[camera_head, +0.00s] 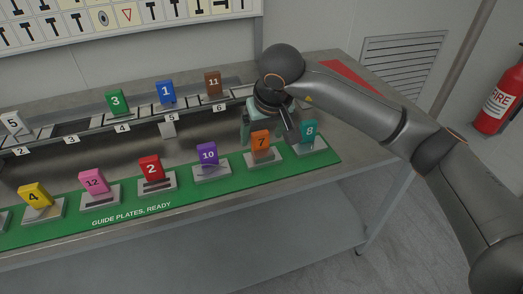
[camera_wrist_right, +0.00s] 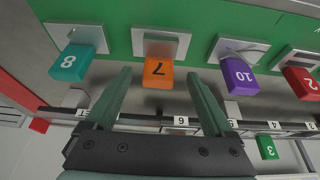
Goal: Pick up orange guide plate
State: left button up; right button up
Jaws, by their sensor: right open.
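The orange guide plate (camera_head: 261,140), marked 7, stands in a light metal holder on the green mat, between the purple plate 10 and the teal plate 8. It also shows in the right wrist view (camera_wrist_right: 158,75), upside down, beyond and between the fingertips. My right gripper (camera_head: 266,124) is open and empty, just behind the orange plate in the head view. In the right wrist view its two green fingers (camera_wrist_right: 160,84) are spread wide to either side of the orange plate; I see no clear contact. My left gripper is out of view.
The purple plate (camera_head: 207,153) and teal plate (camera_head: 309,132) stand close on either side. Red, pink and yellow plates stand farther left on the green mat (camera_head: 221,189). Behind runs a numbered rail (camera_head: 138,122) holding green, blue and brown plates.

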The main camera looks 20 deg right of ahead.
aim_at(262, 141)
jog(key=x, duration=0.3)
jog(key=shift+d+f, duration=0.1)
jog(key=shift+f, duration=0.25)
grip_shut()
dwell(0.4)
